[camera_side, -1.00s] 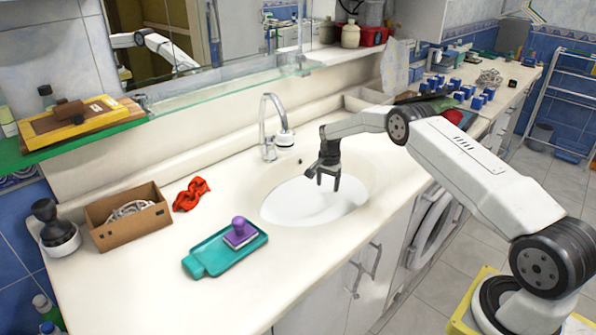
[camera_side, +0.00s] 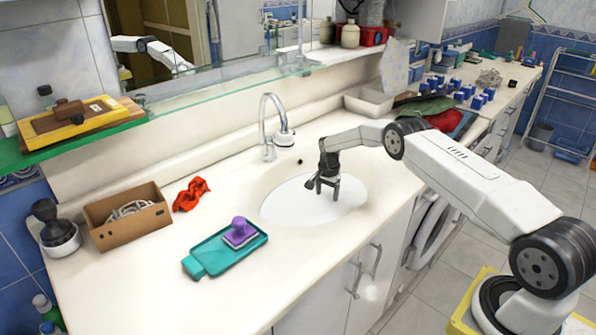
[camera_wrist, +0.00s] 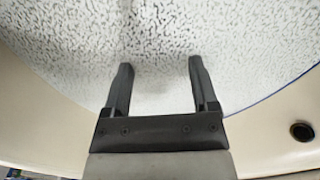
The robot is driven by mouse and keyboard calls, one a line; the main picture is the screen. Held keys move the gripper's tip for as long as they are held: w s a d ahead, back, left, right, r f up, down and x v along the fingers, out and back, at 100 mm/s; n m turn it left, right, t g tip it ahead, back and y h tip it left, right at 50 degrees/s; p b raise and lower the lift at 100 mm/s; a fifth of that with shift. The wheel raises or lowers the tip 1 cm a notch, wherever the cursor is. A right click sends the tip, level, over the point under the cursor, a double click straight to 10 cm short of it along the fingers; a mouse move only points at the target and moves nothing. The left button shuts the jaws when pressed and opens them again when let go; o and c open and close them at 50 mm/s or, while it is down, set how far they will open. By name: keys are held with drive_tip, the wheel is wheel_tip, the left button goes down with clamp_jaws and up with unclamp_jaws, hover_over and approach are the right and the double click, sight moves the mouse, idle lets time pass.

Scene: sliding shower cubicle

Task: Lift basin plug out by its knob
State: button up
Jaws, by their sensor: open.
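The white oval basin (camera_side: 285,208) is sunk in the cream countertop. Its speckled inner surface also fills the upper part of the wrist view (camera_wrist: 160,30). My gripper (camera_side: 325,192) points down inside the basin outline, towards its right side. It is open and empty. In the wrist view my two dark fingers (camera_wrist: 160,68) stand apart with only basin surface between and beyond them. I cannot make out the basin plug or its knob in either view. Part of the basin is hidden behind my gripper in the side view.
A chrome faucet (camera_side: 270,128) stands behind the basin. A dark round hole (camera_wrist: 302,131) is in the basin's edge area. A teal tray (camera_side: 212,255) with a purple-knobbed block (camera_side: 240,233), a red cloth (camera_side: 191,194) and a cardboard box (camera_side: 128,222) lie to the left.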

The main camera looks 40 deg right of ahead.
sight(327, 200)
drive_tip(key=shift+f, duration=1.9)
clamp_jaws()
